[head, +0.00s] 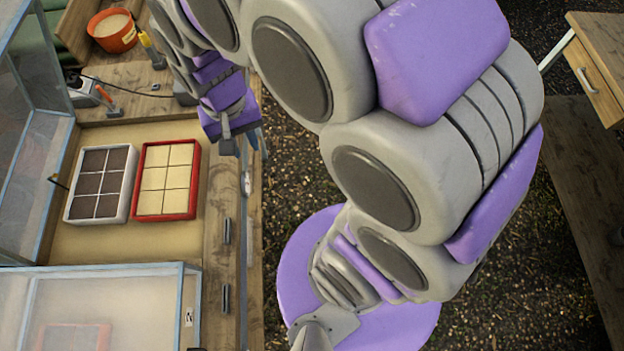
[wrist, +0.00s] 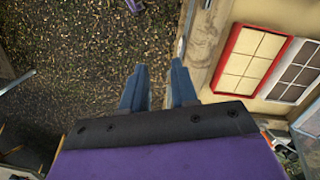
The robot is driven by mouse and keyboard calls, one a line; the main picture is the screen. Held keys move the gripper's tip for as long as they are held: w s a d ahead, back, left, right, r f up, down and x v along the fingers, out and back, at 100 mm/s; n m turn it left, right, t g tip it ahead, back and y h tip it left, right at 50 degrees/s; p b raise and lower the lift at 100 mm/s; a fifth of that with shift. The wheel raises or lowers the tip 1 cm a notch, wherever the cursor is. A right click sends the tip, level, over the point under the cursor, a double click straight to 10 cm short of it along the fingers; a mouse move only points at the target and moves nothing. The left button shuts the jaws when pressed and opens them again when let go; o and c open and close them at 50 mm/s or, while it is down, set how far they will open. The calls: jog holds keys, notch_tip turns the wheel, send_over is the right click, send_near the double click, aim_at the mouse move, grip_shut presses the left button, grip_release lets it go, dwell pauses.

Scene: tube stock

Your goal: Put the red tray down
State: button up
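The red tray (head: 165,217), with pale cells, lies flat on the tan floor of a wooden bench frame, beside a white tray. It also shows at the right in the wrist view (wrist: 224,57). My gripper (head: 254,145) is above the bench's right edge, up and to the right of the red tray and apart from it. In the wrist view my gripper (wrist: 158,72) has its two blue fingers spread with nothing between them, and ground shows through the gap.
The white tray (head: 96,220) has dark cells. A glazed lid (head: 120,269) covers the bench's near part, with a faint reddish tray beneath. An orange pot (head: 115,41) and small tools stand at the back. A wooden table with a drawer (head: 590,80) is at right.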

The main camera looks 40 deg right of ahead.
jog(key=s+d+r+n, duration=0.1)
jog(key=s+d, duration=0.1)
jog(key=s, duration=0.6)
jog(key=s+d+r+n, duration=0.1)
jog(key=s+d, duration=0.2)
jog(key=s, duration=0.5)
jog(key=shift+r+n+g, duration=0.3)
jog(key=shift+r+g, duration=0.1)
